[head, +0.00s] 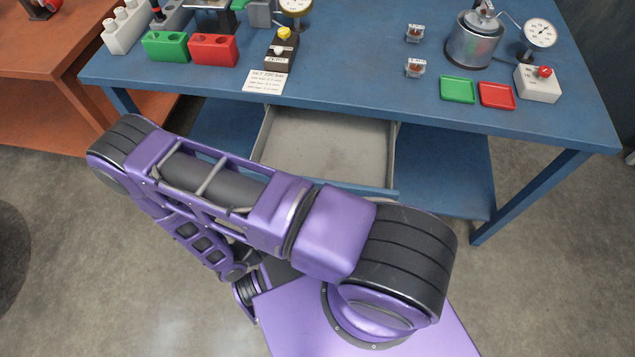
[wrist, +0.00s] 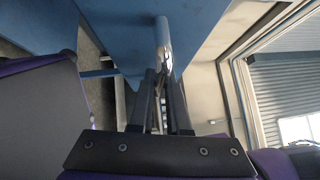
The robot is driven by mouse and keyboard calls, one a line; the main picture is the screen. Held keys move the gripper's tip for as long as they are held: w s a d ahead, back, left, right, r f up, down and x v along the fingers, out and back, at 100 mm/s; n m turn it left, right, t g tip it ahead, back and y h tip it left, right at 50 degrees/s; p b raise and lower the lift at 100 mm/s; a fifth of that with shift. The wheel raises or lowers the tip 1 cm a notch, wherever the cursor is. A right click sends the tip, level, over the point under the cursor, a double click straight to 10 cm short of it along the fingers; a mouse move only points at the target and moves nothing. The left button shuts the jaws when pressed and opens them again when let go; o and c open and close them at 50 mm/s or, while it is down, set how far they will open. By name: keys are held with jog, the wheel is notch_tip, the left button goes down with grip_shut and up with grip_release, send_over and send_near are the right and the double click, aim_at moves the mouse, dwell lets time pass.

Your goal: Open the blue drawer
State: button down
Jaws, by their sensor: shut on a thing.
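The blue drawer (head: 392,192) under the blue workbench is pulled out, and its grey, empty-looking inside shows in the head view. My arm covers much of its front there, and the gripper is hidden. In the wrist view, my gripper (wrist: 163,76) is shut on the drawer's metal bar handle (wrist: 162,38). The handle stands against a blue panel (wrist: 120,35), which appears to be the drawer front.
The blue workbench (head: 350,60) carries green and red blocks, a pressure pot with a gauge, and small green (head: 458,90) and red (head: 496,95) trays. An orange bench (head: 40,110) stands at the left. Bare floor shows at right.

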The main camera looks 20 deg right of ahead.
jog(key=shift+s+a, duration=0.65)
jog(key=shift+s, duration=0.2)
jog(key=c, duration=0.9)
grip_release()
jog(key=b+v, duration=0.2)
jog(key=v, duration=1.5)
jog(key=shift+s+a, duration=0.15)
jog(key=shift+a, duration=0.05)
